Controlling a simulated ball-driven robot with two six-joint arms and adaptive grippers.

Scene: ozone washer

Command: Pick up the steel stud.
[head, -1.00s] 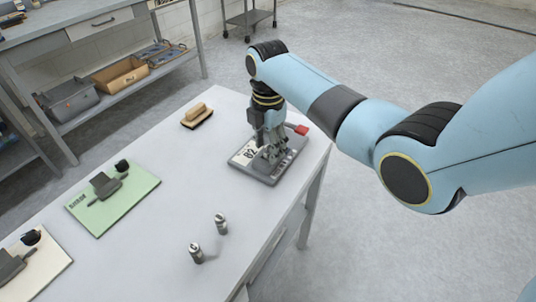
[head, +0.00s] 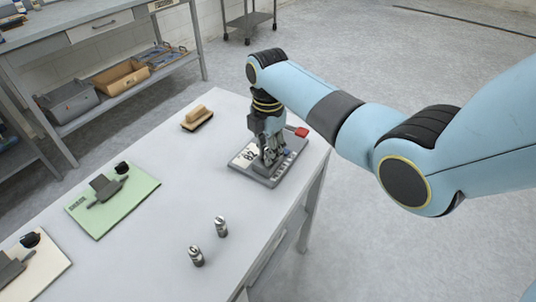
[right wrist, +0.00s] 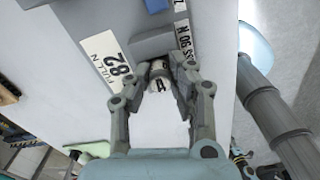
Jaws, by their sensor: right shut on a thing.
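My right gripper (head: 268,160) points down over a grey board (head: 262,178) near the table's far right corner. In the right wrist view its fingertips (right wrist: 160,80) are closed in on a small, light metallic piece (right wrist: 158,68), which looks like the steel stud. The fingers hide part of it, and I cannot tell whether it is clear of the board. Two short metal cylinders (head: 196,256) (head: 221,227) stand upright on the table, apart from the gripper. My left gripper is not in view.
The board carries a label reading 82 (right wrist: 115,65), a grey block (right wrist: 153,43) and a red part (head: 301,131). A wooden-backed brush (head: 197,117) and a green mat (head: 112,197) with a dark tool lie to the left. The table's middle is clear.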

